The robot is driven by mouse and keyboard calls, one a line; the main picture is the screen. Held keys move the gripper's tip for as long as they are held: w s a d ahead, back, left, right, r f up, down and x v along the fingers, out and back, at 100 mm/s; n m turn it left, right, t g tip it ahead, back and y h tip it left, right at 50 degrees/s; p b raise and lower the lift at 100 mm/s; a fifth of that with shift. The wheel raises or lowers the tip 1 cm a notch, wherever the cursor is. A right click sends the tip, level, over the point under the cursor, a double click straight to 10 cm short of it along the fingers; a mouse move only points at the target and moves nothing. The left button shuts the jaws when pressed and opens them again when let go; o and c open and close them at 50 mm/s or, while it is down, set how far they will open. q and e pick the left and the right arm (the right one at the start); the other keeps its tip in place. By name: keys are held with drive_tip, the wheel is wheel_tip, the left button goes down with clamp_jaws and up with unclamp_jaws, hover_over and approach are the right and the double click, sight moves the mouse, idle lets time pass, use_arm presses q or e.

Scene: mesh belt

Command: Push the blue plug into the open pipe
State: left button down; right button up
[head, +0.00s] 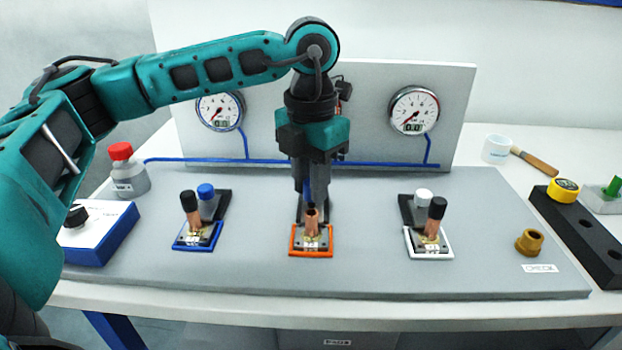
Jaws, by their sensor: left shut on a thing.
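My left gripper (311,190) points straight down over the middle of the panel. It is shut on a slim blue piece, the blue plug (308,190), which shows only as a narrow strip between the fingers. The open pipe (311,223) is a short copper tube standing upright in an orange-framed base (311,252). Its dark mouth is just below the fingertips. Whether the plug's lower end touches the mouth cannot be told. My right gripper is not in view.
Black-capped copper pipes stand in a blue-framed base (198,247) and a white-framed base (430,257). Two gauges (219,111) (413,110) are on the back board. A blue-white box (98,232) and a red-capped bottle (128,175) are left. A brass fitting (529,242) is right.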

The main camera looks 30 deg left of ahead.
use_arm(q)
drive_tip(key=shift+f+b, duration=1.35)
drive_tip(key=shift+f, duration=0.15)
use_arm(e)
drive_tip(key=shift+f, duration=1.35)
use_arm(q)
drive_tip(key=c, duration=0.8)
unclamp_jaws()
drive_tip(key=shift+r, duration=0.1)
drive_tip(key=shift+r, duration=0.8)
wheel_tip(320, 180, up, 10)
drive_tip(key=shift+r+p, duration=0.2)
drive_tip(key=shift+p, duration=0.8)
drive_tip(key=shift+r, duration=0.45)
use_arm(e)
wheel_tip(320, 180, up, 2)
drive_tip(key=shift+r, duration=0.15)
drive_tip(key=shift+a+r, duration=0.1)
